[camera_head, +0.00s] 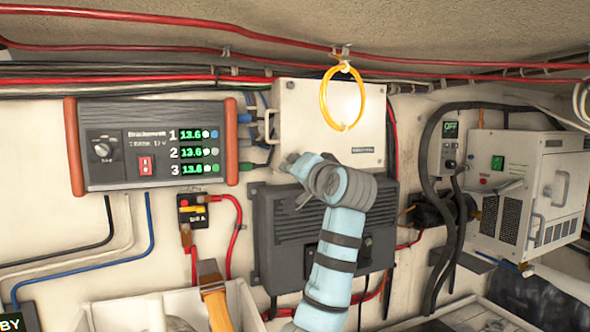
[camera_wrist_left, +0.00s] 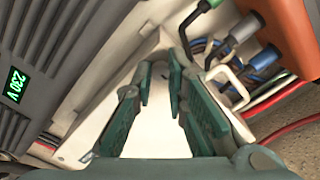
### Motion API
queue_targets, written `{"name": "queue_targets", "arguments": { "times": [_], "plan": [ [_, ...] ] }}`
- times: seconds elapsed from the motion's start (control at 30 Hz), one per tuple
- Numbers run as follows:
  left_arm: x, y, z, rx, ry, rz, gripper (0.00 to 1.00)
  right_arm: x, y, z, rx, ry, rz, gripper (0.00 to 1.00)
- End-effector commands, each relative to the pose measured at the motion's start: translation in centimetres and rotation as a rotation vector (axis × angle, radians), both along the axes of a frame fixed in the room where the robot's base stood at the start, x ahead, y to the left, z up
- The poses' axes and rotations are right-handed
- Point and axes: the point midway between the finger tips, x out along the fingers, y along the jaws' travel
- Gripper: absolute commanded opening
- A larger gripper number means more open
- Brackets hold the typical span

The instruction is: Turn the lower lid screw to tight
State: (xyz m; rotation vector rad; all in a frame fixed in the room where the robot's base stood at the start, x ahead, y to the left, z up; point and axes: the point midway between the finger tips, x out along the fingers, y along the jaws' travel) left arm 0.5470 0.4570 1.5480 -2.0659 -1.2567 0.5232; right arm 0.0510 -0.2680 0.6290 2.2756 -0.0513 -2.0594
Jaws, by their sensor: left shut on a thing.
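A white box with a closed lid (camera_head: 304,108) hangs on the wall and has a pale handle (camera_head: 269,126) on its left side. My left gripper (camera_head: 289,160) is at the lid's lower left corner. In the left wrist view the fingers (camera_wrist_left: 163,76) are close in front of the white lid (camera_wrist_left: 112,82), with a narrow gap between their tips. They are shut on the lower lid screw, which is mostly hidden by the fingers, so its turned position cannot be read. My right gripper is not in view.
A yellow ring (camera_head: 323,98) hangs before the lid. A dark finned unit (camera_head: 275,232) is mounted just below the box, and a charger panel (camera_head: 120,176) is at left. Cables and plugs (camera_wrist_left: 228,52) crowd the box's left side. A white heater-like unit (camera_head: 548,165) stands at right.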

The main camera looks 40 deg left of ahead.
Motion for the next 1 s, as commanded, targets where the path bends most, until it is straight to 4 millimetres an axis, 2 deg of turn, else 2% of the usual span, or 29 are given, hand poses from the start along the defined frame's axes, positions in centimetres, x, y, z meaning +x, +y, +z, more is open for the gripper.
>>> {"name": "queue_targets", "arguments": {
  "times": [0.47, 0.5, 0.6, 0.87, 1.0],
  "plan": [
    [-0.02, 0.00, 0.12, 0.008, 0.010, 0.000, 0.00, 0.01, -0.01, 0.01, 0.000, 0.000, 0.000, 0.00],
    [-0.02, 0.00, 0.12, 0.008, 0.010, 0.000, 0.18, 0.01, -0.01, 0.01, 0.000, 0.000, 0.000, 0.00],
    [-0.02, 0.00, 0.10, 0.008, 0.010, 0.000, 0.34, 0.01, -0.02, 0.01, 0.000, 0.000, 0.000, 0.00],
    [0.00, -0.02, 0.05, 0.007, 0.011, 0.000, 0.34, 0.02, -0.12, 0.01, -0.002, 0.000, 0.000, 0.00],
    [-0.38, -0.93, 0.07, 0.008, 0.011, -0.002, 0.34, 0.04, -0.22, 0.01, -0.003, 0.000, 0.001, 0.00]
  ]
}}
